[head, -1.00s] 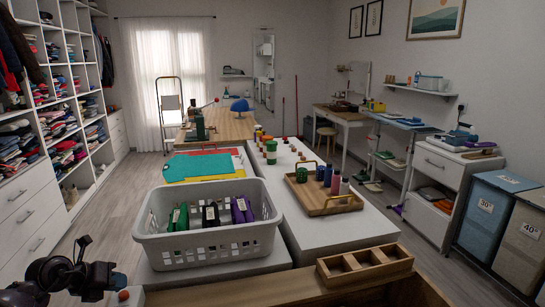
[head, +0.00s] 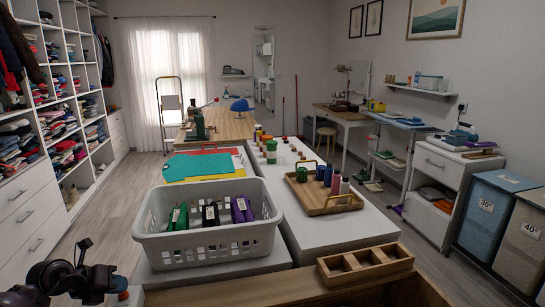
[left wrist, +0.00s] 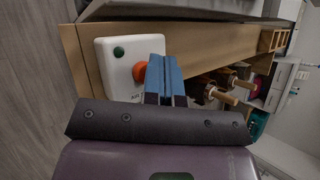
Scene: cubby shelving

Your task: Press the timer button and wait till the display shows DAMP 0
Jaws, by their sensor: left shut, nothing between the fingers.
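A white box (left wrist: 118,58) with a green round part (left wrist: 119,51) and an orange-red round button (left wrist: 139,72) lies on a wooden surface in the left wrist view. In the head view my left gripper (head: 119,284) is at the bottom left corner. My right gripper is not in view.
A wooden ledge (head: 215,296) with a compartment tray (head: 364,263) runs along the front. Brown wooden pieces (left wrist: 222,84) lie right of my fingers in the wrist view.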

